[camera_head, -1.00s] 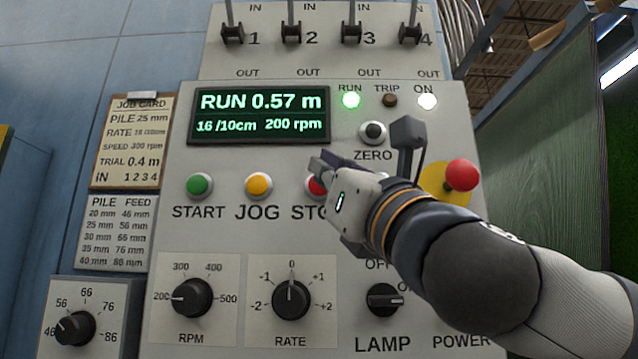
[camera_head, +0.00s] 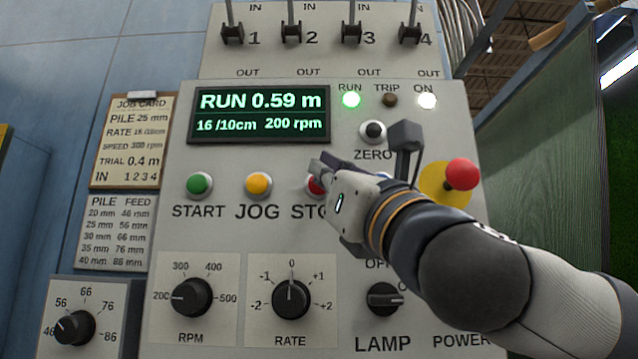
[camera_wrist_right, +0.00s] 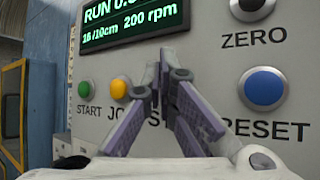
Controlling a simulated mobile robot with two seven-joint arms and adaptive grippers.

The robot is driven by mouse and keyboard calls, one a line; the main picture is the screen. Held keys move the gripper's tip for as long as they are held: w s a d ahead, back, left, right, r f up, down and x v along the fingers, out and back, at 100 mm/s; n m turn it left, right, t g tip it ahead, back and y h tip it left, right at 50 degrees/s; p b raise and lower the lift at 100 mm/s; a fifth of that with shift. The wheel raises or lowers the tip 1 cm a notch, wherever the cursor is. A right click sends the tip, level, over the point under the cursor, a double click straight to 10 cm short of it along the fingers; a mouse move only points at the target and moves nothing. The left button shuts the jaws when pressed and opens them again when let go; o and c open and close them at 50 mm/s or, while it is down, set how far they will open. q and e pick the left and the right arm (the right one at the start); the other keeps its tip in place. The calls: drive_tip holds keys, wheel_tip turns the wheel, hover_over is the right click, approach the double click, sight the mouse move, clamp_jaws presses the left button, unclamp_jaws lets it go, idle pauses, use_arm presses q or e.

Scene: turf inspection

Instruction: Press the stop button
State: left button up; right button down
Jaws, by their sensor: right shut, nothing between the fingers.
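The red stop button (camera_head: 315,187) sits on the grey control panel (camera_head: 225,235), right of the yellow jog button (camera_head: 258,184) and the green start button (camera_head: 200,185). My right gripper (camera_head: 318,168) is shut and empty, with its fingertips over the upper part of the stop button. Whether the tips touch it cannot be told. In the right wrist view the shut fingers (camera_wrist_right: 168,75) hide the stop button. The display (camera_head: 259,115) reads RUN 0.59 m, 16 /10cm, 200 rpm, and the green RUN lamp (camera_head: 351,99) is lit. My left gripper is not in view.
A blue RESET button (camera_wrist_right: 264,88) lies just right of the fingers. A red mushroom knob (camera_head: 461,174) on a yellow plate stands out right of my wrist. The ZERO button (camera_head: 373,132) is above; RPM (camera_head: 191,297) and RATE (camera_head: 291,299) dials are below.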

drive_tip(key=shift+w, duration=0.55)
idle(0.6)
drive_tip(key=shift+s, duration=0.95)
drive_tip(key=s, duration=0.5)
idle(0.7)
